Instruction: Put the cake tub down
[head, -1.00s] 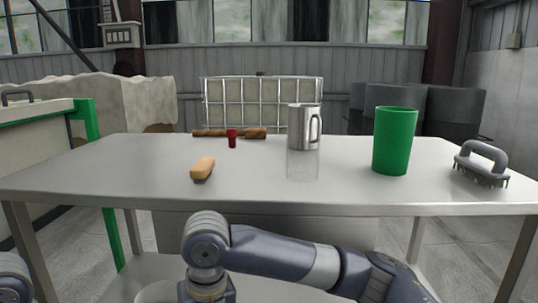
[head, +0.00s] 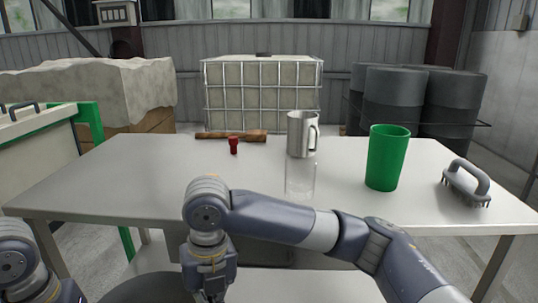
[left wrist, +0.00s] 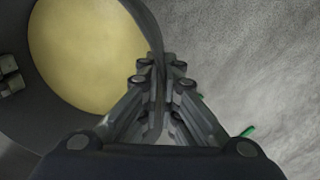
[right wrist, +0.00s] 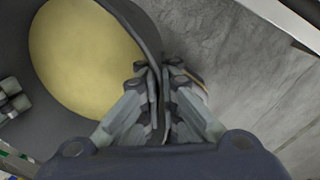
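The cake tub is a dark grey round tub with a pale yellow filling. It shows at the bottom edge of the head view (head: 150,289), mostly cut off. In the left wrist view its wall (left wrist: 40,125) curves into my left gripper (left wrist: 160,70), whose fingers are closed on the rim. In the right wrist view the wall (right wrist: 25,130) likewise runs between the closed fingers of my right gripper (right wrist: 158,80). Grey floor shows beside the tub in both wrist views. The tub's underside is hidden.
A metal table (head: 110,180) stands ahead. The table's left part is clear.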

